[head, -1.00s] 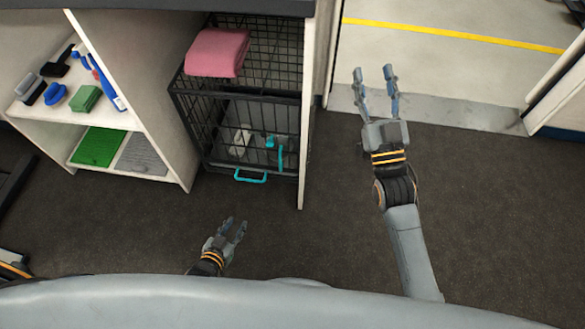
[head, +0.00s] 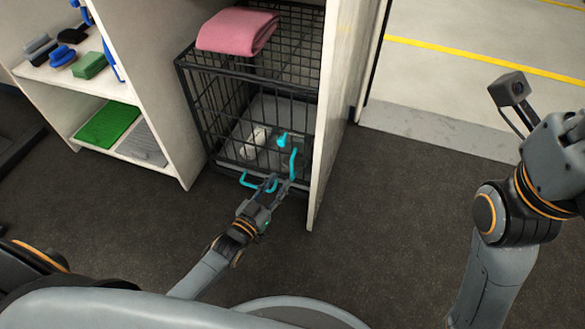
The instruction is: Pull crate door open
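The black wire crate (head: 225,115) stands in the cabinet bay. Its front door looks shut, with a turquoise latch (head: 293,163) on its right side and a turquoise handle (head: 246,180) low at the front. My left gripper (head: 272,186) is at the handle, its fingers apart with a turquoise part of the handle showing between them. I cannot tell whether the fingers touch it. My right gripper (head: 560,150) is at the right edge, away from the crate; its fingers do not show.
A pink folded towel (head: 238,30) lies on the crate. A white panel (head: 335,110) stands close at the crate's right. Left shelves hold brushes, a green block (head: 89,65) and a green mat (head: 107,125). The dark floor (head: 390,200) in front is clear.

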